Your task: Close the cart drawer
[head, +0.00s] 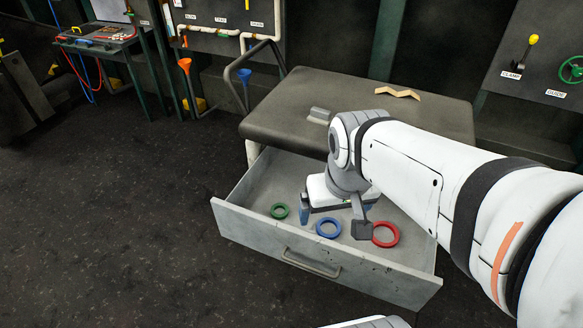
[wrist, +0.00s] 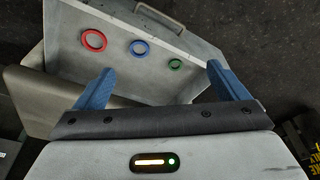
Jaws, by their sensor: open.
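The cart drawer (head: 319,268) is pulled out from under the dark cart top (head: 300,105) in the head view. Its front has a grey bar handle (head: 311,263), which also shows at the top of the wrist view (wrist: 158,17). Inside lie a green ring (head: 279,211), a blue ring (head: 328,228) and a red ring (head: 386,234). My gripper (head: 331,215) is over the drawer, apart from the handle. In the wrist view its blue fingers (wrist: 162,82) are spread wide with nothing between them. My arm hides part of the drawer's right side.
A wooden zigzag piece (head: 397,93) and a small grey block (head: 319,115) lie on the cart top. A bent grey pipe handle (head: 253,62) rises at the cart's left. Panels and a side table (head: 98,38) stand behind. The floor (head: 120,230) in front and left is clear.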

